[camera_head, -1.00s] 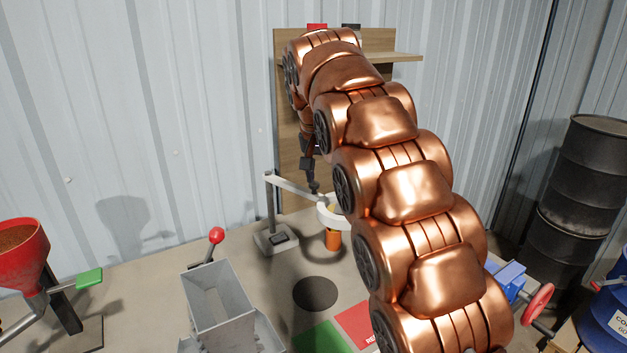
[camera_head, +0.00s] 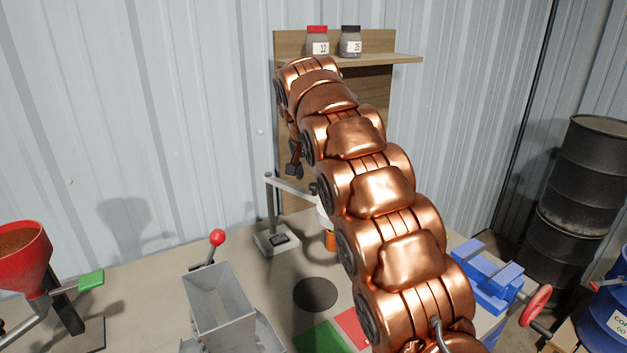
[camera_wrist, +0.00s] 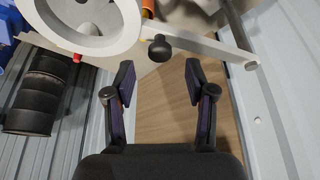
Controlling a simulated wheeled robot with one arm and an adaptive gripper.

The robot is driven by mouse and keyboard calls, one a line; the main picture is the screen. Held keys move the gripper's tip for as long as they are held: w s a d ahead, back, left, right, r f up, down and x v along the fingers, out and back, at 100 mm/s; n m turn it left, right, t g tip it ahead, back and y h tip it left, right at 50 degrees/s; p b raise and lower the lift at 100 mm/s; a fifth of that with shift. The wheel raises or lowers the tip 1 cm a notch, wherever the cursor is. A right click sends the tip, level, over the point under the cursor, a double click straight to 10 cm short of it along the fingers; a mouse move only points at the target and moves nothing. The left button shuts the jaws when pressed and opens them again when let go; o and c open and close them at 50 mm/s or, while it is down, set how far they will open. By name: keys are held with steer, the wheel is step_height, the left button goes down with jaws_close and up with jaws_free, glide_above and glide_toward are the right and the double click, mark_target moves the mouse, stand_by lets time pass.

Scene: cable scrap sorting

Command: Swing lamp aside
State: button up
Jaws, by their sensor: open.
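The lamp has a grey base (camera_head: 277,241), an upright post (camera_head: 270,208) and a pale swing arm (camera_head: 289,186). Its white ring head (camera_head: 321,214) is mostly hidden behind my arm in the head view. In the wrist view the ring (camera_wrist: 82,47) fills the upper left, with the pale bar (camera_wrist: 200,45) running right from it. A dark knob (camera_wrist: 161,48) sits by that bar. My gripper (camera_wrist: 160,82) is open and empty, its fingertips just short of the knob, which lies between their lines. In the head view it is small and partly hidden.
An orange piece (camera_head: 330,240) stands below the ring. A shelf (camera_head: 400,58) holds two jars behind. A grey metal hopper (camera_head: 219,300), red-knobbed lever (camera_head: 217,238), red funnel (camera_head: 22,255) and blue vice (camera_head: 490,275) stand around the bench. Black drums (camera_head: 585,180) stand at right.

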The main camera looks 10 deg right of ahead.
mark_target(314, 185)
steer(key=shift+p+x, duration=0.45)
steer(key=shift+x, duration=1.45)
jaws_close()
